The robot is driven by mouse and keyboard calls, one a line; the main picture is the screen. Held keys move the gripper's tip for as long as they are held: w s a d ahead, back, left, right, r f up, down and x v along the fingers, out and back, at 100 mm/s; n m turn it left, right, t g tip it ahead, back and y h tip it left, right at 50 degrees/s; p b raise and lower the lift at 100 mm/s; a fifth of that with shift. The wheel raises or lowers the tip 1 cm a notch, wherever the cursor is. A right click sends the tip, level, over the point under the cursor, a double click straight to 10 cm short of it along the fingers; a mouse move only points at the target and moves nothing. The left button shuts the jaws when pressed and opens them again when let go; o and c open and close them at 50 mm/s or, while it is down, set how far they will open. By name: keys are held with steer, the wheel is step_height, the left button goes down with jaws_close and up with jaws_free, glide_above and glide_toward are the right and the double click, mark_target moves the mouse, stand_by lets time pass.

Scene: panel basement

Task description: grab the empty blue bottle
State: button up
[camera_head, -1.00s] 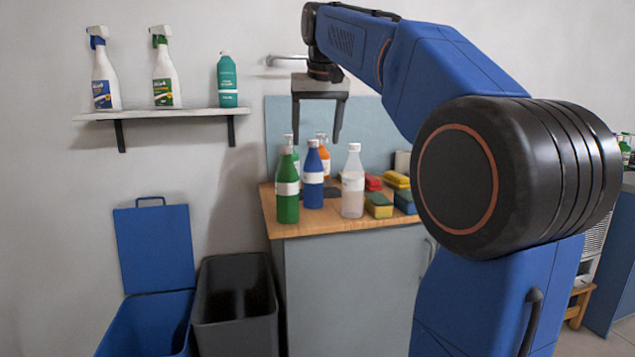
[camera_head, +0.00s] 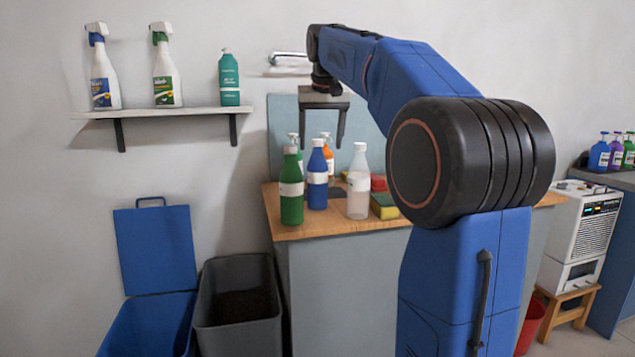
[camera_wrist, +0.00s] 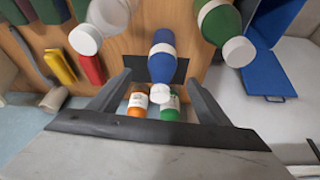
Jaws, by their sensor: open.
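The blue bottle (camera_head: 317,178) with a white cap and white label stands upright on the wooden counter top, between a green bottle (camera_head: 291,188) and a clear bottle (camera_head: 358,183). I cannot tell from the views whether it is empty. My gripper (camera_head: 323,146) is open, pointing down above the bottles, with nothing between its fingers. In the wrist view the blue bottle (camera_wrist: 162,58) shows just beyond the open fingers (camera_wrist: 157,90), roughly centred between them and apart from them.
An orange bottle (camera_wrist: 138,102) and a smaller green bottle (camera_wrist: 170,106) stand behind the blue one. Sponges (camera_head: 384,206) lie at the right. A wall shelf (camera_head: 165,112) holds spray bottles. A blue bin (camera_head: 150,325) and a dark bin (camera_head: 238,305) stand left of the counter.

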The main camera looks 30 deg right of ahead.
mark_target(320, 155)
steer(key=x, duration=0.5)
steer(key=shift+f, duration=0.3)
steer(key=shift+a+x, duration=0.1)
steer(key=shift+x, duration=1.25)
steer(key=shift+a+x, duration=0.15)
steer(key=shift+x, duration=1.15)
steer(key=c, duration=1.1)
